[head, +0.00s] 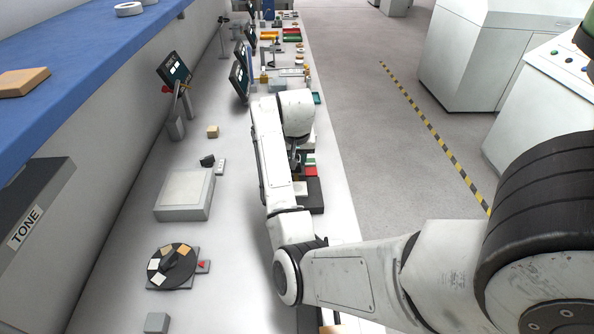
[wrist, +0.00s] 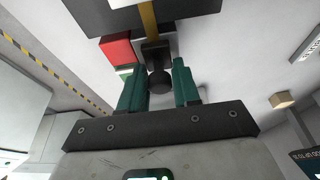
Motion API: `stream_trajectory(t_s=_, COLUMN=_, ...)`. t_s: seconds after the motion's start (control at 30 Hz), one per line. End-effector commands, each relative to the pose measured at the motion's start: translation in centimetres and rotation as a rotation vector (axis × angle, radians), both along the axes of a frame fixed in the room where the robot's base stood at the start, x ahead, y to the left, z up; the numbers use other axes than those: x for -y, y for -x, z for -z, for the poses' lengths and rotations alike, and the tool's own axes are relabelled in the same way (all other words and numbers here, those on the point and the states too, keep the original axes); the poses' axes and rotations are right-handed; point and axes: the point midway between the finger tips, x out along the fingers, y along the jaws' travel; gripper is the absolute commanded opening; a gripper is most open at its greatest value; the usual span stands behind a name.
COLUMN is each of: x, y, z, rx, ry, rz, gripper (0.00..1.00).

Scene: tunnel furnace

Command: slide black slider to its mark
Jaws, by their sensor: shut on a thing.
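My gripper (wrist: 161,70) has two teal fingers, one on each side of a round black knob in the wrist view. The knob belongs to the black slider (wrist: 158,81), which sits on a dark block at the end of a yellow strip (wrist: 148,18). My gripper is shut on the slider. In the head view my arm mostly hides the gripper and the slider. A dark board (head: 316,196) with a red patch (head: 311,172) shows beside the arm there. I cannot tell which marking is the slider's mark.
The red block (wrist: 117,48) is close to my left finger in the wrist view. On the bench stand a round dial (head: 171,266) with coloured tiles, a grey box (head: 184,193) and tilted screens (head: 174,70). The floor right of the bench is open.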

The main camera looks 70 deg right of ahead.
Motion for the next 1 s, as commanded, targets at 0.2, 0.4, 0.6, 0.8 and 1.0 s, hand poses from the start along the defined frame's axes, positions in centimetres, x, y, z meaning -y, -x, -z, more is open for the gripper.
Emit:
stream_trajectory(t_s=0.2, x=0.9, y=-0.5, z=0.0, rx=0.002, ry=-0.001, rz=-0.001, gripper=0.15)
stream_trajectory(t_s=0.4, x=1.8, y=-0.8, z=0.0, rx=0.002, ry=-0.001, rz=0.000, gripper=0.15)
stream_trajectory(t_s=0.6, x=2.6, y=-1.1, z=0.0, rx=0.002, ry=-0.001, rz=-0.001, gripper=0.15)
stream_trajectory(t_s=0.8, x=3.2, y=-1.4, z=0.0, rx=0.001, ry=-0.001, rz=-0.003, gripper=0.15)
stream_trajectory(t_s=1.0, x=3.1, y=-1.4, z=0.0, rx=0.001, ry=-0.001, rz=-0.003, gripper=0.34)
